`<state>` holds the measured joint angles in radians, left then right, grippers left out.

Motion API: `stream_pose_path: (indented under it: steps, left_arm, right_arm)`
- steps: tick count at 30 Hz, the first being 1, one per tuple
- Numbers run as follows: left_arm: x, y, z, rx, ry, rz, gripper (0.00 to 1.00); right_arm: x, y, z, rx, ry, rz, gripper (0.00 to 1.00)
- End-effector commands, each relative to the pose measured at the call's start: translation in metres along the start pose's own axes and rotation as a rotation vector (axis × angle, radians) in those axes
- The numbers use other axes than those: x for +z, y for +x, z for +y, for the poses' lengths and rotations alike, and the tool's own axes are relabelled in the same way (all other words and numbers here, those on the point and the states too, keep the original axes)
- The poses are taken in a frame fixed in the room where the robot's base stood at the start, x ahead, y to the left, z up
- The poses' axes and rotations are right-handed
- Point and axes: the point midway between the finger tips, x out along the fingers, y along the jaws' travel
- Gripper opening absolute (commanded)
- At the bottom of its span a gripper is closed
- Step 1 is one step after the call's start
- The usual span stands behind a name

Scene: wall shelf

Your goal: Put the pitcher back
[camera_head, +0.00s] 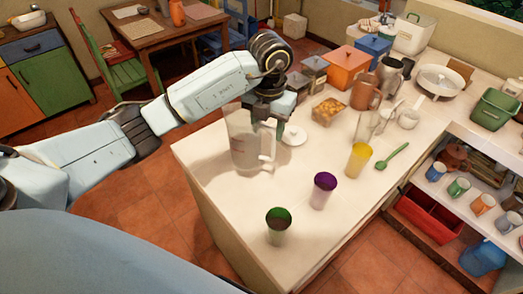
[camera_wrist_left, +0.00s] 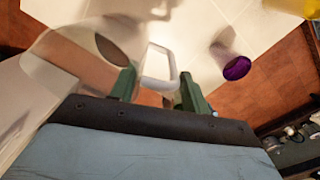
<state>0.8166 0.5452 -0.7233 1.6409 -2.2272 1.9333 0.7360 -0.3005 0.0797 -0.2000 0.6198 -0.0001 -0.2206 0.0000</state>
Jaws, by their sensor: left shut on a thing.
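The clear pitcher (camera_head: 243,148) is upright over the left part of the white counter, with its pale handle facing right. I cannot tell whether its base touches the counter. My left gripper (camera_head: 280,127) comes down from above at the handle and is shut on the pitcher. In the left wrist view the white handle (camera_wrist_left: 159,64) shows between the green fingers of my left gripper (camera_wrist_left: 157,90), and the see-through pitcher body (camera_wrist_left: 62,47) is at the left. My right gripper is not in view.
Green (camera_head: 278,232), purple (camera_head: 322,196) and yellow (camera_head: 358,163) cups stand on the counter (camera_head: 225,205), right of and nearer than the pitcher. Canisters and jugs crowd the back. A lower shelf (camera_head: 475,195) holds mugs.

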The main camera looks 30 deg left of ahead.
Motion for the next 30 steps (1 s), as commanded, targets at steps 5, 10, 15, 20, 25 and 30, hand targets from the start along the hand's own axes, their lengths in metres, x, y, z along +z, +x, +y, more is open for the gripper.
stream_pose_path:
  steps: [5,10,15,20,25,30]
  left_arm:
    - [0.0,0.024,0.0,-0.001,0.0,-0.001,0.0]
    - [0.0,0.036,-0.001,-0.001,0.003,-0.002,0.0]
    - [0.0,0.059,-0.001,-0.001,0.002,0.001,0.0]
    - [0.001,0.066,-0.001,0.0,0.004,-0.005,0.0]
    - [0.001,0.066,-0.001,0.0,0.004,-0.005,0.0]
    - [0.0,0.07,-0.001,0.001,0.004,-0.002,0.55]
  right_arm:
    - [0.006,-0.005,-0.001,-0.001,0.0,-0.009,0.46]
    - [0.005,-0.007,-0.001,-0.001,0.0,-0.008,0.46]
    - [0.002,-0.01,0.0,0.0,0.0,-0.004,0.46]
    - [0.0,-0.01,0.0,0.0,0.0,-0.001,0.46]
    - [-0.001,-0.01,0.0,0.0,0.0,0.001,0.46]
    - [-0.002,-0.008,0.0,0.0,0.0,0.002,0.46]
